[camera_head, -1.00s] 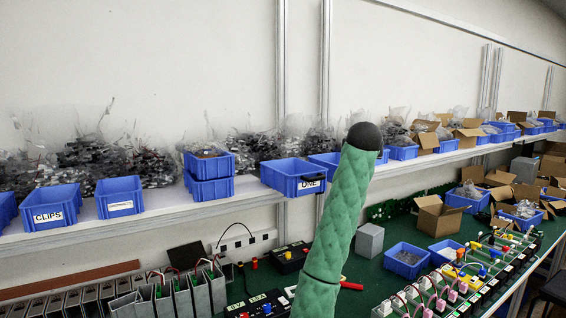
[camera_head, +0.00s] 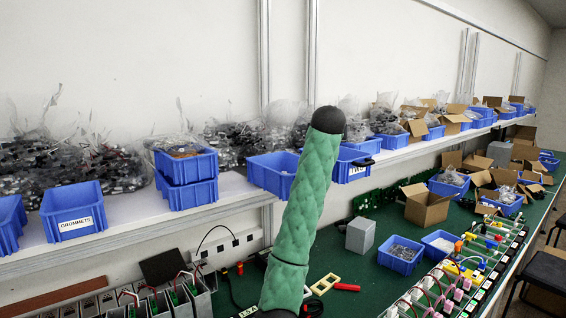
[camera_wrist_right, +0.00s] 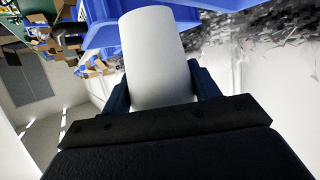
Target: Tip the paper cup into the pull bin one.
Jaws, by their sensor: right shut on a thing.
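The white paper cup (camera_wrist_right: 160,55) fills the middle of the right wrist view, between the two dark fingers of my right gripper (camera_wrist_right: 158,85). The gripper is shut on it. The cup's inside does not show. Blue bin plastic (camera_wrist_right: 102,38) lies just beyond the cup in that view. In the head view, pull bin one (camera_head: 268,174) is the blue bin on the shelf, partly behind my green arm; its label is covered. The cup and right gripper do not show there. My left gripper is in neither view.
A blue bin (camera_head: 352,166), its label partly covered, stands right of bin one. Stacked blue bins (camera_head: 187,180) and a GROMMETS bin (camera_head: 74,213) stand to the left. Filled plastic bags (camera_head: 60,160) line the wall. The green bench below holds boxes and electrical parts.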

